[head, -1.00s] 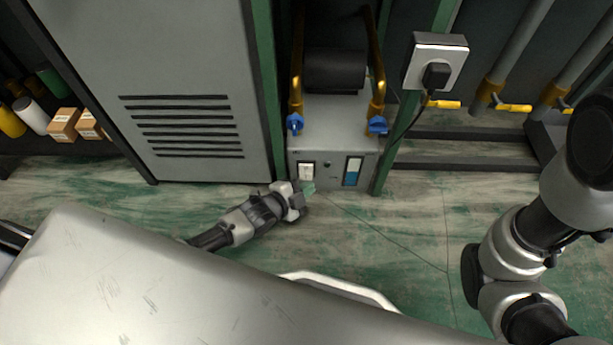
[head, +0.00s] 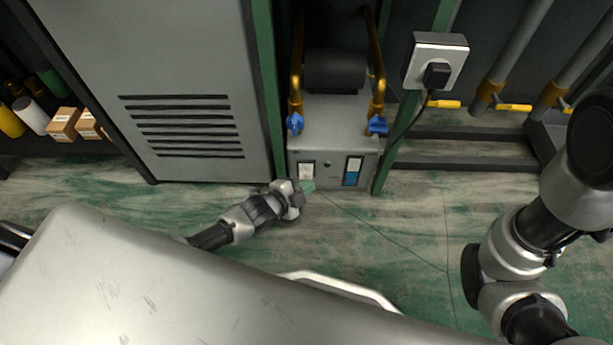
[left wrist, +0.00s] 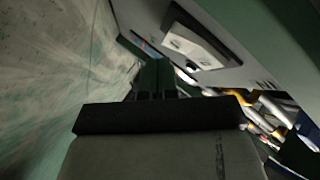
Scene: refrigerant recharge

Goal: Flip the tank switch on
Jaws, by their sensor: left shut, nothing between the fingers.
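The tank unit (head: 333,120) is a grey box with a dark cylinder above it, standing between green posts. The tank switch (head: 306,170) is a white rocker in a dark frame at the left of its front face. It also shows in the left wrist view as a pale plate with a rocker (left wrist: 192,46). My left gripper (head: 308,186) is shut and empty, its green fingertips just below the switch and close to the panel. I cannot tell whether they touch it. In the left wrist view the shut fingers (left wrist: 155,76) point toward the panel. My right gripper is out of view.
A blue-and-white gauge (head: 353,171) sits right of the switch. Two blue valves (head: 295,124) are on brass pipes above. A grey cabinet (head: 185,85) stands left, and a socket with a black plug (head: 436,75) is up right. The floor in front is clear.

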